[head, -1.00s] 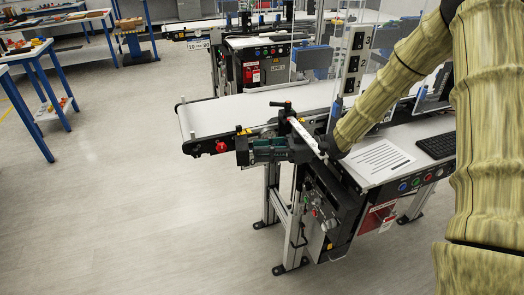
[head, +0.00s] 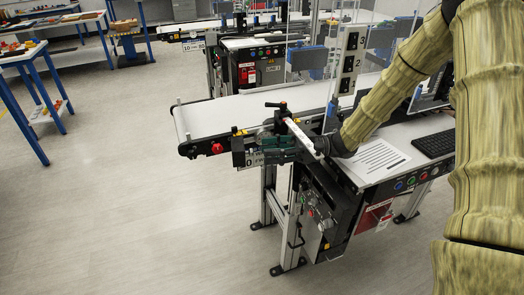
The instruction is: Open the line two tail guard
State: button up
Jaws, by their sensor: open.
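The near conveyor (head: 228,114) carries a sign board with a 2 (head: 347,85). Its tail end (head: 180,125) is at the left, with a red button (head: 216,148) on the side. My gripper (head: 244,152) is beside the conveyor's near side, right of the red button. Its dark green and black fingers point left and look open, with nothing visibly held. The gripper hides part of the conveyor's side frame. I cannot tell whether it touches the frame. A white bar with a dark end (head: 299,132) shows just behind it.
A control panel with buttons (head: 410,184), a paper sheet (head: 378,160) and a keyboard (head: 436,145) are at the right. Another conveyor line (head: 262,43) stands behind. Blue-legged tables (head: 32,100) are at the left. The floor (head: 120,220) in front is clear.

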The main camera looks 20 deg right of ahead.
jog(key=shift+v, duration=2)
